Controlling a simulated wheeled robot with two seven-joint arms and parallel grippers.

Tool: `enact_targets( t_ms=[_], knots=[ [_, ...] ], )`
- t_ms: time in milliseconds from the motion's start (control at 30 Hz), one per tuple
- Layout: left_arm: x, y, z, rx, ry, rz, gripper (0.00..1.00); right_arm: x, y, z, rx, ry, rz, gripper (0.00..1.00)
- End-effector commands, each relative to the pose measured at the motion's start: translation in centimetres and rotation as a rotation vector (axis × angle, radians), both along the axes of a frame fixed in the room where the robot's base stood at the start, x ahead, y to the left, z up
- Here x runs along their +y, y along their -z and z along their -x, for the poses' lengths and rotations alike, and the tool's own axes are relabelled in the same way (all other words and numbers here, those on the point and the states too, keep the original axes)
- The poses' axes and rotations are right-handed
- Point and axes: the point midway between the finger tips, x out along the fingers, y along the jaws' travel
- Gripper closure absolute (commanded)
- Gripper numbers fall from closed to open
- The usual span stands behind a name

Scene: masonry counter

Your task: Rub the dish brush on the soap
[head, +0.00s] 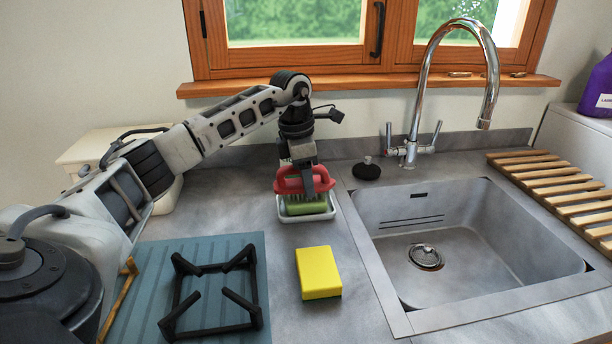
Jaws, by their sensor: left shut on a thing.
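My left gripper (309,178) points down at the back of the counter, left of the sink. It is shut on the red handle of the dish brush (287,184). The brush is right above a green soap bar (304,208), which lies in a white soap dish (329,214). The brush and the soap overlap in the view, and I cannot tell whether the bristles touch the soap. My right gripper is not in view.
A yellow sponge (318,270) lies in front of the soap dish. A black pan support (213,267) stands on the blue hob at left. The sink (480,255), tap (428,75) and wooden drying rack (551,172) are at right. A black plug (367,170) sits behind the sink.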

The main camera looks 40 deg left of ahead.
Motion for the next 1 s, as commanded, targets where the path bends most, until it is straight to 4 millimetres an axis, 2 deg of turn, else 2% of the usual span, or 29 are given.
enact_targets(
  t_ms=[467, 1000],
  knots=[
    [0.0, 0.0, 0.1, 0.006, 0.001, 0.0, 0.68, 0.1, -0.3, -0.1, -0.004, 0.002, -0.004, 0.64],
    [0.0, -4.4, 0.0, 0.001, 0.0, 0.0, 0.68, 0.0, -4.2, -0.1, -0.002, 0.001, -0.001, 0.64]
  ],
)
